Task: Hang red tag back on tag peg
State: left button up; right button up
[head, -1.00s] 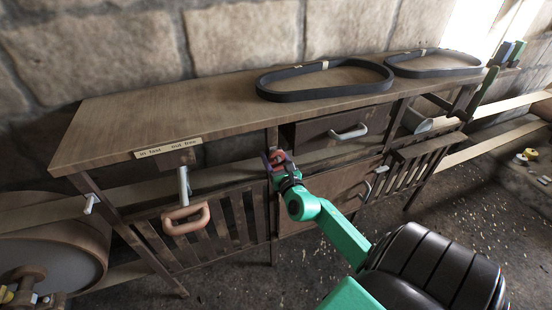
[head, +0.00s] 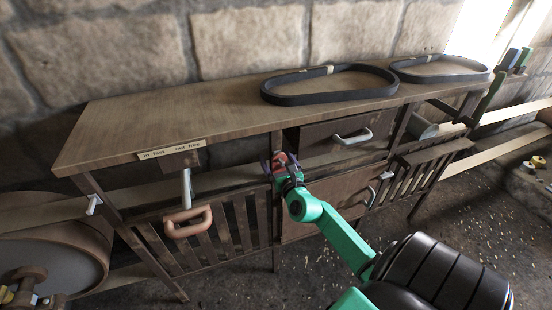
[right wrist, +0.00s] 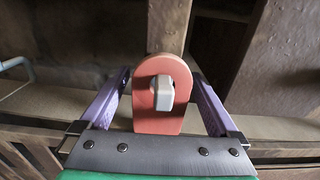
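The red tag (right wrist: 161,117) is a flat, rounded plate, upright in the right wrist view. The pale tag peg (right wrist: 164,92) pokes out through its upper part, so the tag sits around the peg. My right gripper (right wrist: 160,76) has its purple fingers on either side of the tag, spread wide, with gaps between them and its edges. In the head view, my right gripper (head: 281,166) is at the bench's middle post, and the tag (head: 281,159) shows small between the fingers. My left gripper is out of view.
The wooden bench (head: 150,120) carries two black belts (head: 330,94). A drawer with a grey handle (head: 352,137) is right of my gripper. A lever with a pinkish handle (head: 188,222) hangs below a label (head: 171,149). A large wheel (head: 60,260) stands at left.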

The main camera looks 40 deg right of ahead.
jog(key=shift+s, duration=0.1)
jog(key=shift+s+a+f, duration=0.1)
jog(key=shift+s+a, duration=0.1)
jog(key=shift+s, duration=0.15)
jog(key=b+v, duration=0.2)
jog(key=v, duration=1.1)
jog(key=shift+s, duration=0.25)
jog(key=shift+a, duration=0.1)
